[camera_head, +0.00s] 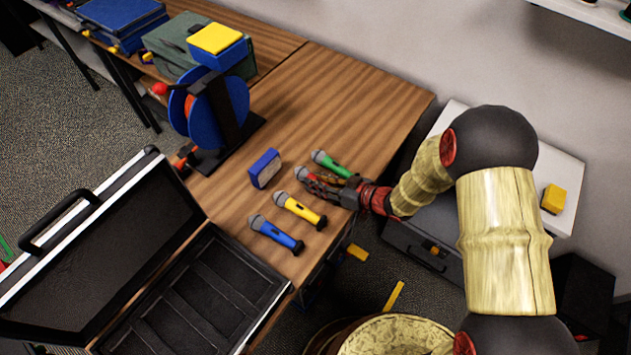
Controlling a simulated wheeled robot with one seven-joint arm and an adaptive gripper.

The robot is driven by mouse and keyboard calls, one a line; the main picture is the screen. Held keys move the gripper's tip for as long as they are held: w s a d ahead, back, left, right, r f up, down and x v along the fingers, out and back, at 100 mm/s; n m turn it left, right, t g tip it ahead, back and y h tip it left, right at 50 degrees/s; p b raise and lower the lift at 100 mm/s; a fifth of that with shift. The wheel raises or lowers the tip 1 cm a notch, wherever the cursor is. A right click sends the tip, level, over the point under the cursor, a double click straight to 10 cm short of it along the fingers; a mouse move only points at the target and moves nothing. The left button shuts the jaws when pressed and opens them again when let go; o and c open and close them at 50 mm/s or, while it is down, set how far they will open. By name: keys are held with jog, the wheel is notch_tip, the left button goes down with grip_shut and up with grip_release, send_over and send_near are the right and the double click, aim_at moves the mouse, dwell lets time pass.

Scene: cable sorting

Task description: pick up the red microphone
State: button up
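The red microphone (303,174) lies on the wooden table, its grey head toward the left. My gripper (325,186) is low over its body from the right and hides much of it. I cannot tell whether the fingers touch it or are closed. The green microphone (331,164) lies just beyond, close to my gripper. The yellow microphone (300,209) and the blue microphone (275,233) lie in the same row on the near side.
A cable reel (215,110) stands farther back. An open black case (200,305) is at the lower left. The table (345,95) is clear behind the microphones.

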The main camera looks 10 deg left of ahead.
grip_shut()
jog(key=shift+r, duration=0.1)
dwell(0.3)
